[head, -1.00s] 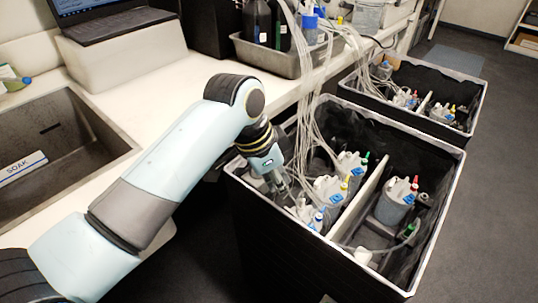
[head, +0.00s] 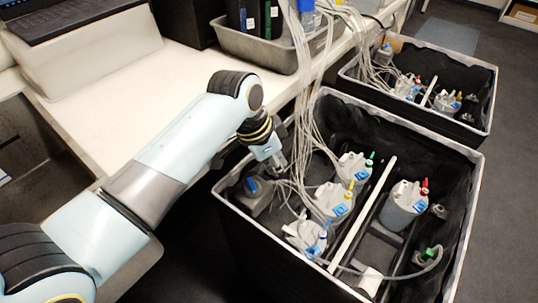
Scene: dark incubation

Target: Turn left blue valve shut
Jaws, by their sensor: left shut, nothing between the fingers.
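A small blue valve handle (head: 252,185) stands on a dark grey block at the left end of the near black crate (head: 468,215). My left gripper (head: 279,168) points down into the crate, shut and empty, behind and to the right of this handle in the picture. It looks apart from the handle. A second blue valve or cap (head: 321,240) sits on a white bottle (head: 303,238) nearer the front. My right gripper is not in view.
Bottles with yellow (head: 350,190), green (head: 371,157) and red (head: 424,186) tops share the crate. A bundle of thin tubes (head: 303,110) hangs close beside my gripper. A second crate (head: 487,110) stands behind. The white bench (head: 150,105) lies left.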

